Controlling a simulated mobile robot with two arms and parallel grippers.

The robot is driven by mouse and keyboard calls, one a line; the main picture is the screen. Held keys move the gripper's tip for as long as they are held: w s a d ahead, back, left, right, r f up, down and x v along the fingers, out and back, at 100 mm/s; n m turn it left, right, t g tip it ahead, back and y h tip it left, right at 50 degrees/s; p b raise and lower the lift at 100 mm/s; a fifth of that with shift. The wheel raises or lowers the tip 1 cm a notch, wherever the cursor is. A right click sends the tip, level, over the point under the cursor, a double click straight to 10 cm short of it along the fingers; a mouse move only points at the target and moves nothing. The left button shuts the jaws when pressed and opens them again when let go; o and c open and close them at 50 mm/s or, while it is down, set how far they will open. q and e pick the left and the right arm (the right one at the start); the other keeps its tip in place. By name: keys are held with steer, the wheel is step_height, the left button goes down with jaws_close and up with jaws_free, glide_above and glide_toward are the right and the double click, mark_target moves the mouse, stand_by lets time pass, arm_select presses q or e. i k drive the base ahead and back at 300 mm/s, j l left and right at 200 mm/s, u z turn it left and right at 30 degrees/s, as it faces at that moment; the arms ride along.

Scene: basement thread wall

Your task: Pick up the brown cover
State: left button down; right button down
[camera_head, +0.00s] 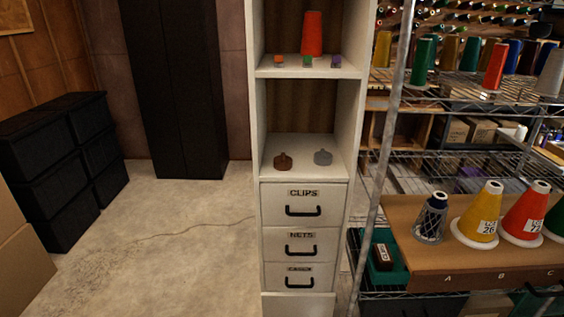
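The brown cover (283,162) is a small round piece with a short knob on top. It sits upright on the middle shelf (304,176) of the white cabinet, left of centre. A similar grey cover (323,157) stands to its right on the same shelf, apart from it. The shelf is open at the front, and nothing hides the brown cover. Neither of my grippers shows in this view.
Below are drawers marked CLIPS (303,200) and NETS (301,243). A red cone (312,34) stands above. At right, a metal rack post (390,120) and a brown board (430,266) with thread cones. Floor at left (170,240) is clear beside black bins (50,170).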

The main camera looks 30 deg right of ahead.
mark_target(283, 162)
steer(key=i+j+z, duration=0.3)
steer(key=i, duration=0.25)
steer(key=i+j+z, duration=0.25)
steer(key=i, duration=0.25)
steer(key=j, duration=0.1)
